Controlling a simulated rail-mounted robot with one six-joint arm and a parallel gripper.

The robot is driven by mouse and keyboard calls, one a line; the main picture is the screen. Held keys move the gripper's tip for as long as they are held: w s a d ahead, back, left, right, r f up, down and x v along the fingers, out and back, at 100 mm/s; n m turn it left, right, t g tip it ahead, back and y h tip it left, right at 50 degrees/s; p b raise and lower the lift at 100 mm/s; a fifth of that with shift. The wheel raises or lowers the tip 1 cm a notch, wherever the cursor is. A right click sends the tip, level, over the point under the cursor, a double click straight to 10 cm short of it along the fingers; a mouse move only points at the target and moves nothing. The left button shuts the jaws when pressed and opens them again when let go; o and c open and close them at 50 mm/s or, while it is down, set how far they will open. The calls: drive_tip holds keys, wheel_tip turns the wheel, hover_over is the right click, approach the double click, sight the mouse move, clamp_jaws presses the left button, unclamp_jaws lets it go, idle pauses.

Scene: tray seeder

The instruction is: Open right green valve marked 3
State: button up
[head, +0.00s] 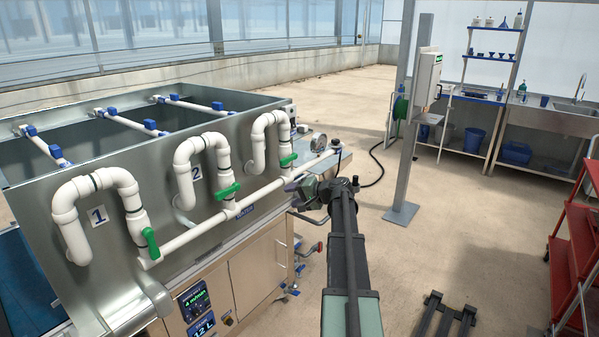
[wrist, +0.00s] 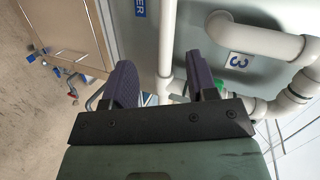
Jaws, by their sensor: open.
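The green valve marked 3 (head: 288,160) is on the rightmost white pipe loop of the metal tank, its handle lying across the vertical pipe. My gripper (head: 299,194) is open and empty, just below and to the right of this valve in the head view. In the wrist view, my gripper (wrist: 168,84) has its two fingers spread toward the white pipes. A little green of valve 3 (wrist: 249,105) shows beside the right finger; the gripper hides most of the handle. The number 3 plate (wrist: 238,62) appears turned sideways. Contact with the handle is not visible.
Green valves 2 (head: 228,191) and 1 (head: 150,243) sit on the loops to the left. A white horizontal pipe (head: 190,237) runs below the valves. A grey post (head: 407,150) and a red cart (head: 575,262) stand to the right, with open floor between.

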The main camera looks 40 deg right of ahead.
sight(285, 163)
drive_tip(key=w+d+r+m+t+h, duration=0.25)
drive_tip(key=d+r+m+t, duration=0.2)
drive_tip(key=d+r, duration=0.3)
drive_tip(key=shift+n+y, duration=0.45)
drive_tip(key=w, duration=0.3)
drive_tip(key=w+a, duration=0.1)
drive_tip(key=w, duration=0.3)
drive_tip(key=w+a+f, duration=0.1)
drive_tip(key=w, duration=0.3)
drive_tip(key=shift+w+a, duration=0.15)
clamp_jaws()
